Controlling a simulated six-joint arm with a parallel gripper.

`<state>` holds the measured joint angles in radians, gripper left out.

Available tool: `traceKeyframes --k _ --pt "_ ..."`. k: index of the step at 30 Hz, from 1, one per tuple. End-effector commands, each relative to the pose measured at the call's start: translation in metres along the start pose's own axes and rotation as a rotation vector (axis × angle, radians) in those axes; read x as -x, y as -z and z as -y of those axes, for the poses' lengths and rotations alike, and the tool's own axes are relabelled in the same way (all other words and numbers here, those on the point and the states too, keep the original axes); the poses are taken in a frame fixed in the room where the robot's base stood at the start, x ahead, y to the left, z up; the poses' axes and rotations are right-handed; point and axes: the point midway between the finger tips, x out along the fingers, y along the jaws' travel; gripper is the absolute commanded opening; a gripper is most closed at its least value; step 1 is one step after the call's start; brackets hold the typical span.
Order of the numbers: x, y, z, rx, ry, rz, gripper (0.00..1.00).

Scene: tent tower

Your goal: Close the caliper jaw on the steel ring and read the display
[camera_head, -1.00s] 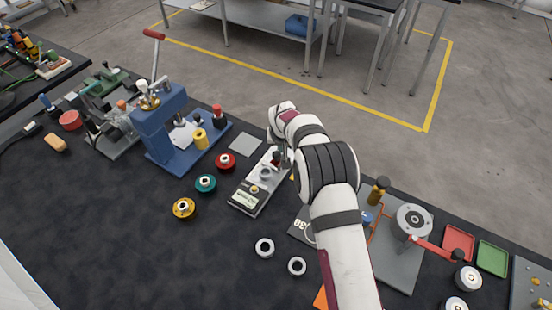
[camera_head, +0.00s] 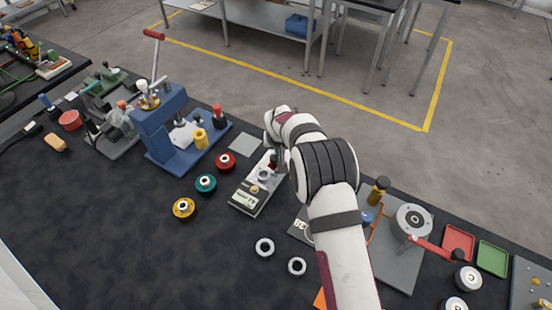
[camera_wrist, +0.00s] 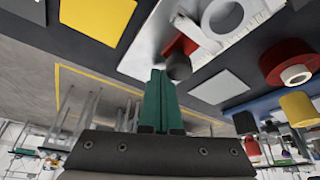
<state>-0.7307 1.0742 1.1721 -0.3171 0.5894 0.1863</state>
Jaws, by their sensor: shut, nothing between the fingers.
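The caliper (camera_head: 243,205) is a flat pale device on the dark bench, with a small display (camera_head: 246,197) at its near end; I cannot make out the reading. The steel ring (camera_head: 264,175) lies on it and also shows in the wrist view (camera_wrist: 238,15). A jaw piece with a red part (camera_wrist: 180,43) and dark round knob (camera_wrist: 178,67) is beside the ring. My gripper (camera_wrist: 158,72) has green fingers, shut and empty, close to the dark knob; I cannot tell if they touch it. In the head view my wrist mostly hides the fingers.
Red (camera_head: 225,161), teal (camera_head: 205,183) and yellow (camera_head: 184,208) round pieces sit left of the caliper. Two loose rings (camera_head: 265,247) lie in front. A blue press (camera_head: 170,130) stands behind left. A grey plate with a red crank (camera_head: 437,249) is at right.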

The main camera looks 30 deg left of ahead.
Motion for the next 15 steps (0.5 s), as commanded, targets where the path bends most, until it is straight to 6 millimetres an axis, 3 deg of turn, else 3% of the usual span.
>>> traceKeyframes --k 15 --pt "0.0026 -0.0066 0.0039 0.0 0.0 0.001 0.0"
